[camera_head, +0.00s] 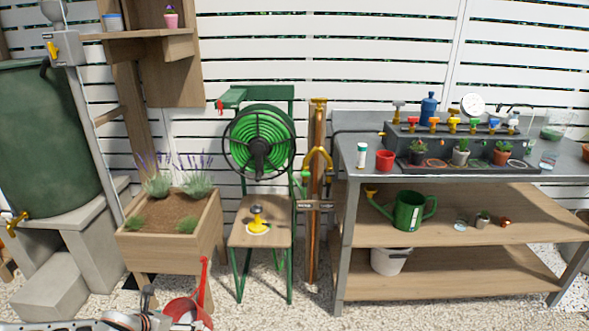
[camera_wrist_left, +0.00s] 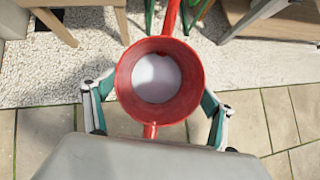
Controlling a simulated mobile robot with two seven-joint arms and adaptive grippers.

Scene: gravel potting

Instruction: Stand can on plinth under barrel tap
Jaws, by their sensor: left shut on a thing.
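The red can (camera_head: 183,311) is at the bottom of the head view, its long spout pointing up. My left gripper (camera_head: 165,318) is shut on it, partly cut off by the lower edge. In the left wrist view the can (camera_wrist_left: 124,88) shows its round open top, with the gripper's fingers (camera_wrist_left: 158,112) on both sides of it. The green barrel (camera_head: 45,145) stands at the left with a brass tap (camera_head: 15,223) low on its front. A low grey concrete plinth (camera_head: 48,290) lies below and right of the tap, its top bare. My right gripper is not in view.
A wooden planter (camera_head: 165,252) with lavender stands between the barrel and a green hose-reel stand (camera_head: 260,145). A workbench (camera_head: 345,170) at the right holds pots, and a green watering can (camera_head: 410,212) on its shelf. Gravel ground (camera_head: 90,300) lies between plinth and planter.

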